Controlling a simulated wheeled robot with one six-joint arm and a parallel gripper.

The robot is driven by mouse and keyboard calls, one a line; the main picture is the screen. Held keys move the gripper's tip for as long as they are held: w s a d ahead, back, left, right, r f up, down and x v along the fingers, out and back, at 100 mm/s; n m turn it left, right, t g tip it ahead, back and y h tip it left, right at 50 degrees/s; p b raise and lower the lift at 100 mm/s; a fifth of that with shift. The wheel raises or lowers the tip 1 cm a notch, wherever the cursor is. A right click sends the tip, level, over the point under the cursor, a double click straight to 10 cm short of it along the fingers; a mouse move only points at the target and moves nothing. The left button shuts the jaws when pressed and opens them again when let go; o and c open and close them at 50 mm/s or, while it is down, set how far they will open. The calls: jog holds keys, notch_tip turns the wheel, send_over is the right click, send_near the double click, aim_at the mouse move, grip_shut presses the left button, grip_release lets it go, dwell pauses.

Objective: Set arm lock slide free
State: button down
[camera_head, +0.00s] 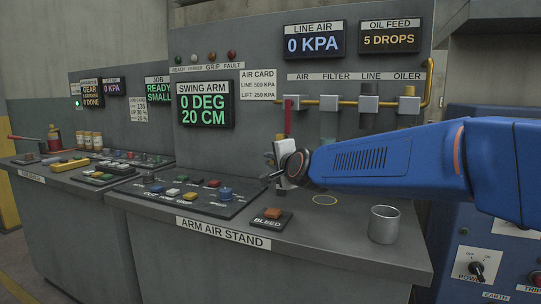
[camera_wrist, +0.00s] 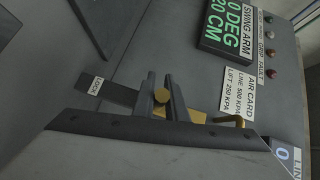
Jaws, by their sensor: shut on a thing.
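In the wrist view, the two dark fingers of my gripper (camera_wrist: 161,94) stand on either side of a round brass knob (camera_wrist: 161,97), shut on it. The knob appears to belong to the arm lock slide, whose brass part (camera_wrist: 194,116) shows beside the fingers. A dark slot or bar runs to a small label reading LOCK (camera_wrist: 96,84). In the head view, my gripper (camera_head: 271,177) is in front of the panel, above the back of the arm air stand (camera_head: 220,222). The knob cannot be made out there.
A bent brass rod (camera_wrist: 231,121) lies close beside the slide. The swing arm display (camera_head: 204,104) reads 0 DEG, 20 CM; the line air display (camera_head: 314,40) reads 0 KPA. A metal cup (camera_head: 383,225) and an orange BLEED button (camera_head: 272,213) are on the bench below my arm.

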jog(key=shift+f, duration=1.7)
jog(key=c, duration=1.8)
grip_release()
jog(key=v, duration=1.7)
jog(key=shift+d, duration=0.15)
jog(key=shift+s, duration=0.15)
